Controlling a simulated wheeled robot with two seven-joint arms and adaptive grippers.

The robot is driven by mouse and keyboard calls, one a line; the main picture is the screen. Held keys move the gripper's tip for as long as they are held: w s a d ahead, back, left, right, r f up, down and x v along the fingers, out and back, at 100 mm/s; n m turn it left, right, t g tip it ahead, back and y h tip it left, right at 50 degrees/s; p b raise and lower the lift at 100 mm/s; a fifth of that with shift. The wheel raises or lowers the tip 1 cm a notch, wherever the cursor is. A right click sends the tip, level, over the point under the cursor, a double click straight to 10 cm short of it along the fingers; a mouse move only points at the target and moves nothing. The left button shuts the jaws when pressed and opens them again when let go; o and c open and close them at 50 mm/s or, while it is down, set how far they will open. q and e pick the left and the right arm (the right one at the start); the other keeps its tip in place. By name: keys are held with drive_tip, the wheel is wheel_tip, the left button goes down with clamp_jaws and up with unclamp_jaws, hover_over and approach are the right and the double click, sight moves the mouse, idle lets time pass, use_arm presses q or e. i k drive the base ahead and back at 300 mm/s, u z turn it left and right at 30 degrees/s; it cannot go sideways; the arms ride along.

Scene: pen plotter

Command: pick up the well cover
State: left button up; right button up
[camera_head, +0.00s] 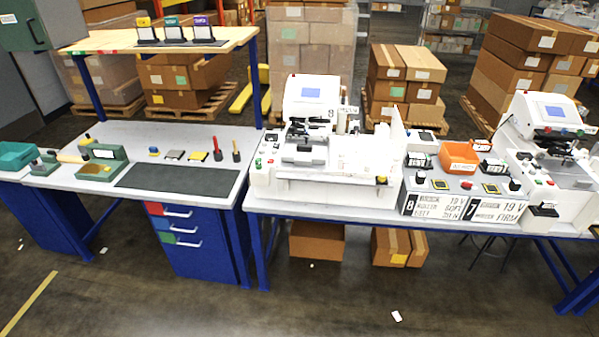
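I cannot single out the well cover with certainty; the small parts are too small to tell apart. A white plotter machine (322,165) with a blue screen stands on the middle bench, with dark parts on its bed. A second white machine (550,140) stands at the right. Between them are control boxes (432,200) with small dark and yellow parts on top. Several small items, including a red-handled tool (217,150) and a yellow-topped piece (198,156), lie on the left bench. Neither of my grippers shows.
The left bench (235,140) carries a dark mat (178,181) and green fixtures (103,163). An orange bin (459,157) sits between the machines. A raised shelf (160,42) spans the left bench. Boxes stand on pallets behind. The floor in front is mostly clear.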

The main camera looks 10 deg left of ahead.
sight(317, 155)
drive_tip(key=z, duration=0.15)
drive_tip(key=k, duration=0.35)
drive_tip(key=u, duration=1.5)
drive_tip(key=i, duration=1.35)
drive_tip(key=z, duration=0.15)
